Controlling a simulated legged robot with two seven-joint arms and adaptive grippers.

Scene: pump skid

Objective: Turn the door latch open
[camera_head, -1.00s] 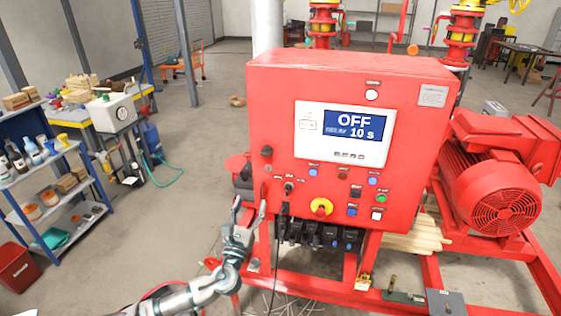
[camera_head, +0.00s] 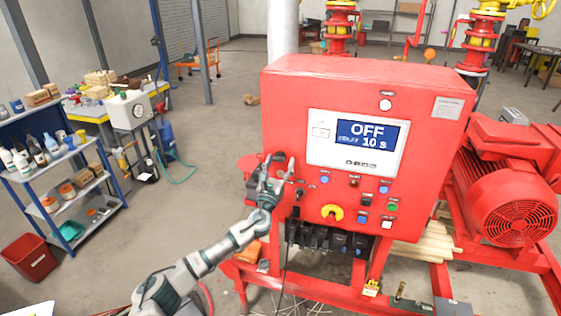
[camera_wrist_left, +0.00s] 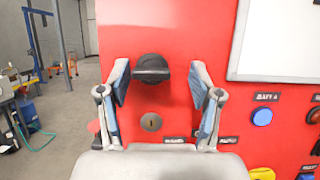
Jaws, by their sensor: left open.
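The door latch (camera_wrist_left: 152,68) is a black knob with a horizontal grip bar on the left side of the red control cabinet's front (camera_head: 290,90). In the left wrist view it sits between and slightly beyond the two open fingers of my left gripper (camera_wrist_left: 158,85). A gap shows on each side of it, and the fingers do not appear to touch it. In the head view my left gripper (camera_head: 272,165) is at the cabinet's left front edge and hides the latch. A round keyhole (camera_wrist_left: 151,122) lies below the latch. My right gripper is not in view.
The cabinet front carries a display (camera_head: 357,143) reading OFF, several buttons and a yellow-red rotary switch (camera_head: 332,212). A red motor (camera_head: 510,190) stands to the right. A blue shelf (camera_head: 60,190) is at the left, with open floor between it and the cabinet.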

